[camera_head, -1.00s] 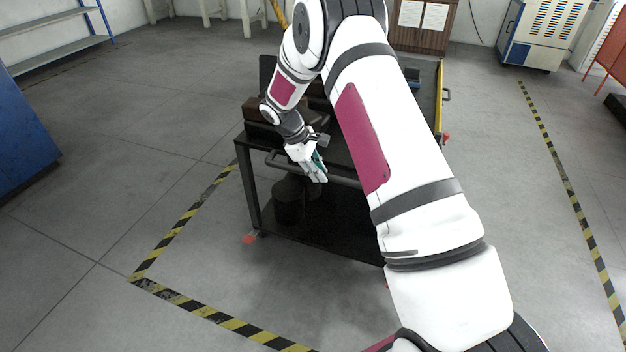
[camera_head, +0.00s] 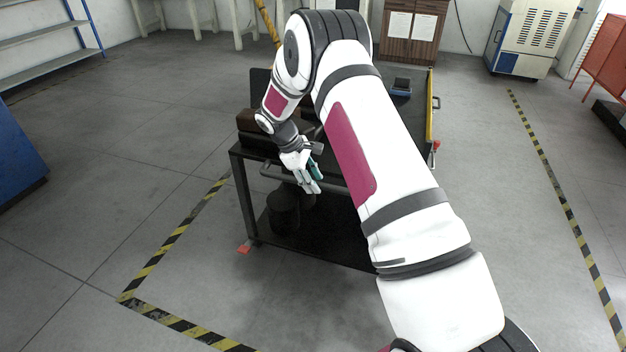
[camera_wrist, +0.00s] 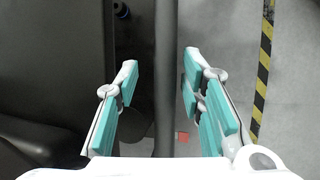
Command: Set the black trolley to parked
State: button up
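The black trolley (camera_head: 238,165) stands in the middle of the head view, partly hidden behind my arm. Its handle (camera_head: 270,171) runs along the near side. My gripper (camera_head: 314,186) is at that handle, fingers pointing down. In the wrist view my gripper (camera_wrist: 158,90) is open, with the dark handle bar (camera_wrist: 165,60) between its fingers and a gap on both sides. The trolley's black surface (camera_wrist: 50,60) fills the left of that view. A red pad (camera_head: 244,248) shows at the trolley's near left foot. It cannot be told whether the wheels are braked.
Yellow-black floor tape (camera_head: 150,270) marks a corner left of and in front of the trolley, and another line (camera_head: 560,185) runs on the right. A brown box (camera_head: 247,121) and a dark blue item (camera_head: 401,86) rest on the trolley. Open floor lies left and right.

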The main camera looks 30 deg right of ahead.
jog(key=shift+r, duration=0.15)
jog(key=v, duration=1.2)
